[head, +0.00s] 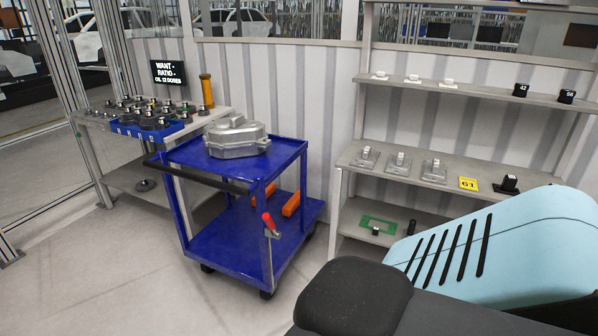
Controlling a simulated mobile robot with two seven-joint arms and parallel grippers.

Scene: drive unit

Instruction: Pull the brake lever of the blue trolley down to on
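The blue trolley (235,244) stands left of the middle in the head view, with an upper tray and a lower shelf. Its brake lever has a red handle (267,220) and a grey metal mount (272,235) on the trolley's near right leg. The red handle points up and leans a little to the left. A black push bar (200,176) runs along the trolley's near left side. A grey metal housing (237,138) sits on the upper tray. Neither of my grippers shows in this view.
A bench (88,123) with a blue tray (147,132) of small parts stands behind the trolley at left. A shelf rack (453,184) stands at right. Orange blocks (291,204) show at the trolley's lower shelf. The floor (130,275) in front and left is clear.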

